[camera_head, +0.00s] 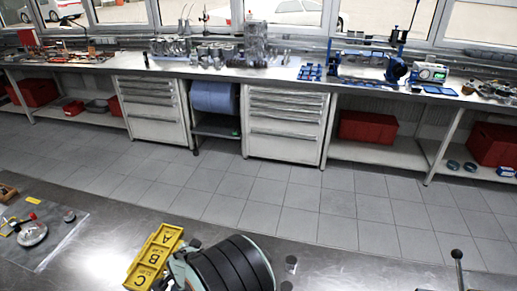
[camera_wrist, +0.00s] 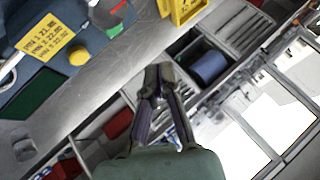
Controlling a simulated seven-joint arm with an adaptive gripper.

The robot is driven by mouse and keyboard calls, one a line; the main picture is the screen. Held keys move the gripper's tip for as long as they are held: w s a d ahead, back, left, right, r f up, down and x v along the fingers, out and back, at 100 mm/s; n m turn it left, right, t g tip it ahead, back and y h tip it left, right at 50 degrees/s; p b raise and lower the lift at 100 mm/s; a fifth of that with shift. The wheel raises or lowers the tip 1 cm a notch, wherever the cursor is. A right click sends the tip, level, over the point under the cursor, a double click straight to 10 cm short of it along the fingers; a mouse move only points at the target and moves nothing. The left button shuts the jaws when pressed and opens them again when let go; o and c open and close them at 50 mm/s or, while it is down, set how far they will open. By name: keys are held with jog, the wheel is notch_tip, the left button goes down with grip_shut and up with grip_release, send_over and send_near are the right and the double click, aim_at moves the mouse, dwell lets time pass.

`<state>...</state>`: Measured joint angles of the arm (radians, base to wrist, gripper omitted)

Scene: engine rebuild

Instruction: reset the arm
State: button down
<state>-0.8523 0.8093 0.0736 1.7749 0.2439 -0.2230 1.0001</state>
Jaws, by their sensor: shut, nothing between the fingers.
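My gripper (camera_wrist: 160,72) is in the middle of the wrist view. Its dark fingers are together at the tips and hold nothing. They appear clear of everything around them. In the head view, a large black ribbed cylinder with pale green parts stands at the bottom edge and looks like part of my arm. The tray's edge also shows at the top of the wrist view (camera_wrist: 186,10).
The metal worktop (camera_head: 345,272) holds a small grey cylinder (camera_head: 291,263), a ball-topped lever (camera_head: 457,256) and a mat (camera_head: 62,238) with small parts. A yellow pin label (camera_wrist: 47,36) shows in the wrist view. A long workbench (camera_head: 215,72) stands beyond the open tiled floor.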

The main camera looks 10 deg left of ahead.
jog(key=w+d+r+m+t+h, duration=0.1)
jog(key=w+d+r+m+t, duration=0.1)
jog(key=w+d+r, duration=0.45)
jog(key=w+d+r+m+t, duration=0.2)
jog(key=w+d+r, duration=0.2)
jog(key=d+r, duration=0.5)
jog(key=s+d+r+m+h, duration=0.1)
jog(key=s+d+r+h, duration=0.15)
jog(key=d+r, duration=0.4)
jog(key=s+d+r+m+h, duration=0.1)
jog(key=s+d+r, duration=0.3)
jog(key=d, duration=0.6)
jog(key=s+d+f+n+g, duration=0.1)
jog(key=s+f+n+g, duration=0.2)
jog(key=s, duration=0.6)
jog(key=s+d+f+n+g, duration=0.2)
jog(key=s+f+n+g, duration=0.1)
jog(key=s, duration=0.7)
jog(key=s+d+f+n+g, duration=0.2)
jog(key=s+f+g, duration=0.3)
jog(key=s, duration=0.4)
jog(key=shift+s+n+g, duration=0.2)
jog(key=shift+n+g, duration=0.1)
jog(key=shift+n, duration=0.2)
jog(key=shift+d, duration=0.1)
